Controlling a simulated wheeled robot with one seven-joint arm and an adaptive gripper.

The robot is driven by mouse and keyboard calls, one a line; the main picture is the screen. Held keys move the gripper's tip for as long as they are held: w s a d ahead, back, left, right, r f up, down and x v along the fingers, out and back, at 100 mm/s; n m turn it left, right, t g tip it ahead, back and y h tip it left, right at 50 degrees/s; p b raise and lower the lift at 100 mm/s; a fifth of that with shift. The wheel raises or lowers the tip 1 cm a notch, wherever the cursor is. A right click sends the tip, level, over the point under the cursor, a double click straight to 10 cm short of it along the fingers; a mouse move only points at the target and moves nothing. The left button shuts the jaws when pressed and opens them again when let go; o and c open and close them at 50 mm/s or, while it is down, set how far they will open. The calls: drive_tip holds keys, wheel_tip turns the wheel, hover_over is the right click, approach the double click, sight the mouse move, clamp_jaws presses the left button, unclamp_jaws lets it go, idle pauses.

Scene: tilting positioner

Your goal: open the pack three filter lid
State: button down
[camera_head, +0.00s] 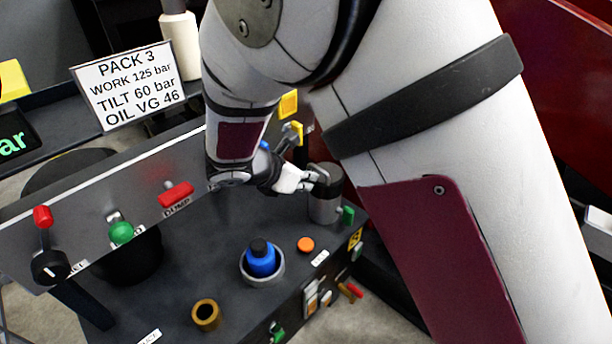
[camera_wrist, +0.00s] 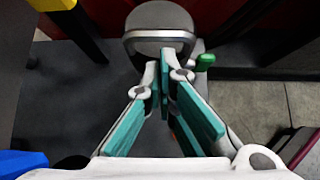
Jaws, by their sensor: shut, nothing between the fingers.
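The lid looks closed. My gripper (camera_head: 310,181) is at the left side of the cylinder in the head view. In the wrist view my gripper (camera_wrist: 165,75) is shut and empty, its tips at the handle. I cannot tell whether they touch it.
A green handle (camera_wrist: 205,61) sticks out right of the filter. A blue-capped filler (camera_head: 262,260), an orange button (camera_head: 306,244) and a brass ring (camera_head: 206,314) are on the pack top. A panel with red (camera_head: 175,194) and green (camera_head: 121,232) levers runs along the left.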

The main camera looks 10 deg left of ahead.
drive_tip(key=shift+w+d+r+p, duration=0.1)
drive_tip(key=shift+r+p, duration=0.3)
drive_tip(key=shift+p, duration=0.35)
